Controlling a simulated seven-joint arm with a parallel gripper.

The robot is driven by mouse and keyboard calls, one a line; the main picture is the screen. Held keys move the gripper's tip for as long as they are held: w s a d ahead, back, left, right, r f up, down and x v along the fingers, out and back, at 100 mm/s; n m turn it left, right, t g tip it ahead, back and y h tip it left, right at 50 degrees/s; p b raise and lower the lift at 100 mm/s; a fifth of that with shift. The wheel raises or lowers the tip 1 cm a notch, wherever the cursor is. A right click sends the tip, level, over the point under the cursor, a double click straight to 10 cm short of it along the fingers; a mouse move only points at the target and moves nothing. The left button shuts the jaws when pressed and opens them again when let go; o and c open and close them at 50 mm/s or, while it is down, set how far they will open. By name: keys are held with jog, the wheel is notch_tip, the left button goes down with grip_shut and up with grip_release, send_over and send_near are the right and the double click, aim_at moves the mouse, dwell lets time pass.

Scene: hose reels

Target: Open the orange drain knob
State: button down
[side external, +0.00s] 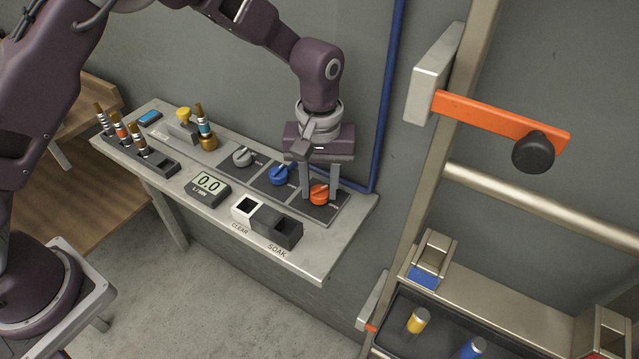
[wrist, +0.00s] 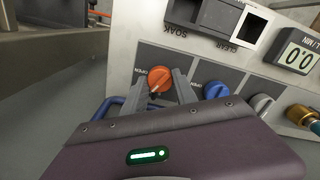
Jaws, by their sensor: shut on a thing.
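The orange drain knob (side external: 319,193) sits on a dark square plate at the right end of the grey shelf's row of knobs. It also shows in the wrist view (wrist: 159,79), with a raised grip bar across its face. My gripper (side external: 319,196) points down over it from above, and its fingers are shut on the knob. In the wrist view the two fingers of my gripper (wrist: 163,88) reach the knob from either side. The fingers hide part of the knob's sides.
A blue knob (side external: 279,175) and a grey knob (side external: 243,157) stand left of it. A meter (side external: 208,185) reads 0.0. The CLEAR bin (side external: 243,207) and SOAK bin (side external: 287,233) lie in front. A blue pipe (side external: 387,100) runs up the wall behind. An orange crank (side external: 500,120) is at right.

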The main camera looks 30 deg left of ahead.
aim_at(319, 189)
jog(key=m, duration=1.2)
jog(key=shift+m, duration=0.3)
dwell(0.4)
jog(key=c, duration=1)
grip_release()
jog(key=shift+o, duration=0.2)
notch_tip(319, 189, up, 6)
jog(key=shift+r, duration=0.6)
